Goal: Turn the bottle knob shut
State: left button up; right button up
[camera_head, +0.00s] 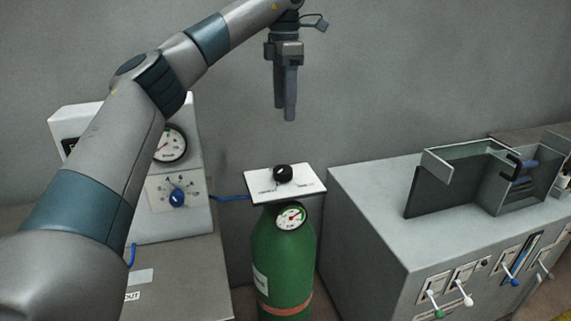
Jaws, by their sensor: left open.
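A green gas bottle (283,258) stands upright on the floor between two units. A white plate (257,180) sits on its top and carries a black bottle knob (284,173); the small print on the plate is too small to read. A round gauge (291,217) shows just under the plate. My left gripper (285,115) points down above the knob, clearly apart from it. Its fingers are seen nearly edge-on, one partly behind the other, and it is open with nothing between them. My right gripper is not in view.
At left, a white panel with a gauge (170,143) and a blue knob (177,198) stands behind my left arm. A blue hose (232,197) runs towards the bottle.

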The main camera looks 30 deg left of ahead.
pick_arm(q)
jog(key=shift+f, duration=0.1)
jog(key=p, duration=0.3)
send_near(285, 168)
notch_tip(285, 168, down, 9)
jog(key=shift+s+r, duration=0.1)
jog(key=shift+r, duration=0.05)
dwell(0.5)
jog(key=c, duration=1.1)
